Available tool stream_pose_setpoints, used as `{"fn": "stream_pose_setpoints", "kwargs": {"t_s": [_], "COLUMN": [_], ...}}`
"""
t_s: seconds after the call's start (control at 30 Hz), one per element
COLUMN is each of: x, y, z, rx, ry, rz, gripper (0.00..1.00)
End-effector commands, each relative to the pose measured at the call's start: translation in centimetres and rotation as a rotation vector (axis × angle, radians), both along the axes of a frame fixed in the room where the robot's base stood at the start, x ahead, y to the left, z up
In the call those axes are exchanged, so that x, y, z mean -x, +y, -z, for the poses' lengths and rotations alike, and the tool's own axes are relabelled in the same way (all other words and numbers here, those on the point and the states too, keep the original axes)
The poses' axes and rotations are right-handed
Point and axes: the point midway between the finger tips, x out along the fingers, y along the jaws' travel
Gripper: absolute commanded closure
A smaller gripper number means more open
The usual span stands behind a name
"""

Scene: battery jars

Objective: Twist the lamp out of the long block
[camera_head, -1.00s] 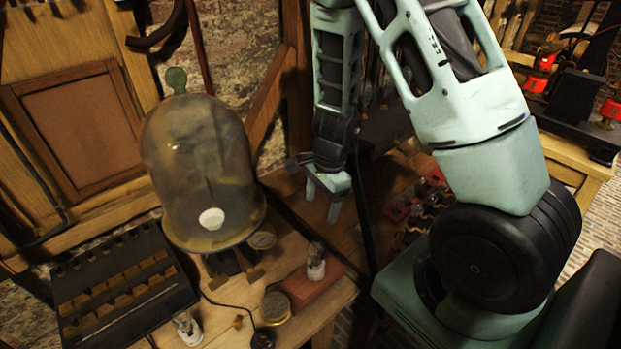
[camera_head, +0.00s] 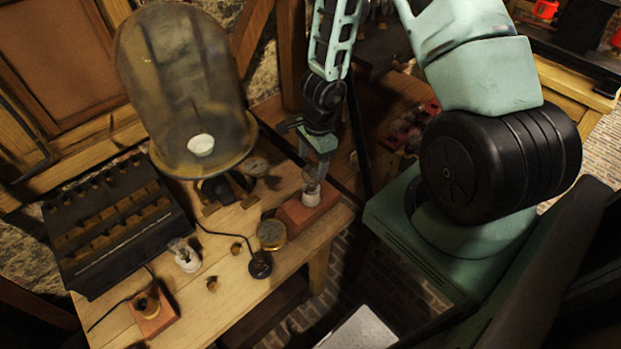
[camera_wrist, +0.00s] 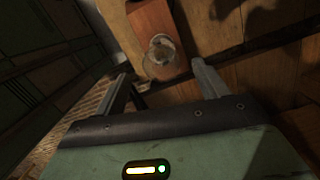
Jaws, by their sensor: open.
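The lamp (camera_head: 311,183), a small clear glass bulb over a white base, stands upright on the long reddish block (camera_head: 291,214) near the right end of the wooden table. My gripper (camera_head: 319,165) points down right at the lamp's top in the head view and partly overlaps it. In the wrist view my gripper (camera_wrist: 163,86) is open and empty. The lamp (camera_wrist: 161,52) shows just beyond and between the two fingertips, over the long block (camera_wrist: 148,17). I cannot tell whether a finger touches the glass.
A large glass bell jar (camera_head: 187,85) stands left of my gripper. A round brass piece (camera_head: 271,234) lies close to the block. A second lamp (camera_head: 185,256), a smaller block (camera_head: 154,314) and a black battery box (camera_head: 115,222) are farther left. The table's front edge is near.

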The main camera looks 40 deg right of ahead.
Motion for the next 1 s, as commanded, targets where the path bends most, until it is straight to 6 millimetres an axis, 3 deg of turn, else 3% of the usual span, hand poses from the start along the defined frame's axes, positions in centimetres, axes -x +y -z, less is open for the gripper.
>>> {"fn": "stream_pose_setpoints", "kwargs": {"t_s": [0.03, 0.23, 0.67, 0.7, 0.87, 0.9, 1.0], "x": [0.0, 0.0, -0.1, -0.1, -0.1, -0.1, -0.1], "y": [0.0, 0.4, 0.5, 0.5, 0.5, 0.5, 0.5], "z": [1.6, 3.6, 4.3, 4.3, 4.3, 4.3, 4.3], "rx": [-0.002, -0.002, 0.000, 0.000, 0.000, 0.000, 0.000], "ry": [0.000, 0.001, -0.002, -0.002, -0.002, -0.002, -0.001], "rz": [0.004, 0.002, 0.000, 0.000, 0.000, 0.000, -0.002], "gripper": [0.27, 0.27, 0.27, 0.30, 0.75, 0.80, 0.80]}}
